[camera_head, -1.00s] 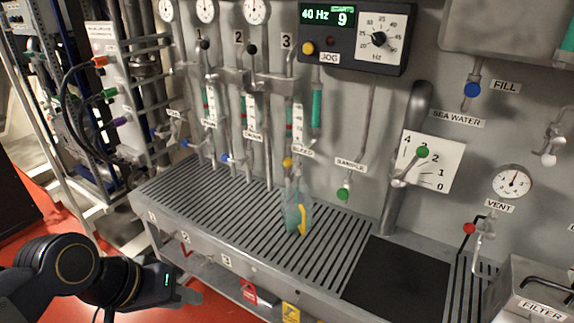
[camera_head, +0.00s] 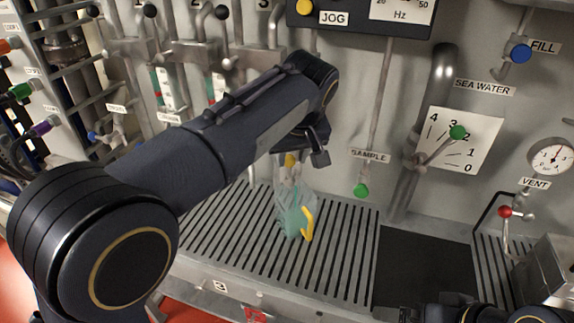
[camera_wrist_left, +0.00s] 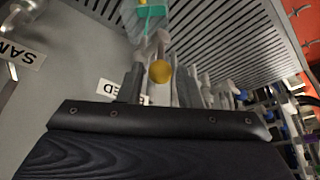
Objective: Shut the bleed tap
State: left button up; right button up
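The bleed tap has a yellow knob (camera_head: 291,160) on the wall above the grating. The knob also shows in the left wrist view (camera_wrist_left: 160,72), beside a partly hidden label ending in "ED". My left gripper (camera_head: 303,156) is at the tap, its arm crossing the head view from the lower left. In the left wrist view its fingers (camera_wrist_left: 160,84) stand apart, with the yellow knob between them; I cannot tell whether they touch it. The tap's body is mostly hidden by the gripper. My right arm shows dark at the bottom right; its fingers cannot be made out.
A clear jug (camera_head: 292,215) with teal liquid and a yellow handle stands on the slatted grating (camera_head: 345,245) below the tap. A green sample knob (camera_head: 361,190) is to the right. A dark panel (camera_head: 425,272) lies farther right.

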aim_at(290, 165)
pick_arm(q)
jog(key=shift+x, duration=2.8)
jog(key=shift+r, duration=0.1)
grip_shut()
